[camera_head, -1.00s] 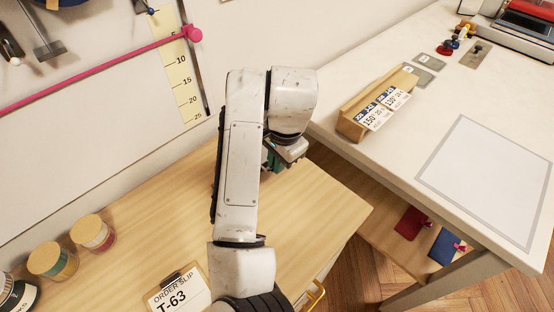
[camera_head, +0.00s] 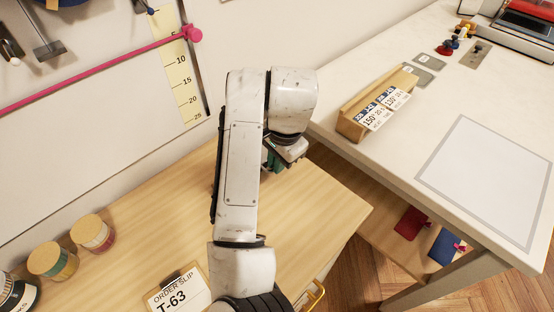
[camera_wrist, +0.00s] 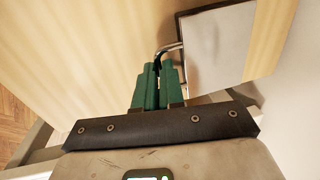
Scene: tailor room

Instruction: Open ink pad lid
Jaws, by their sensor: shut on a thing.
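My gripper (camera_wrist: 158,68) has green fingers, closed together on a thin curved metal piece (camera_wrist: 171,48) in the wrist view. This piece runs to a dark-edged panel (camera_wrist: 212,45) with a pale grey face, just right of the fingertips. I cannot tell for sure whether this panel is the ink pad lid. In the head view my gripper (camera_head: 272,160) is low over the back right part of the wooden table, and my arm hides what it holds. No ink pad can be clearly made out in the head view.
The wooden table (camera_head: 135,205) carries jars (camera_head: 93,233) and an order slip clipboard (camera_head: 178,290) at the left and front. A white table (camera_head: 400,130) at the right bears a wooden card holder (camera_head: 350,122) and a marked-out square. A wall stands behind.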

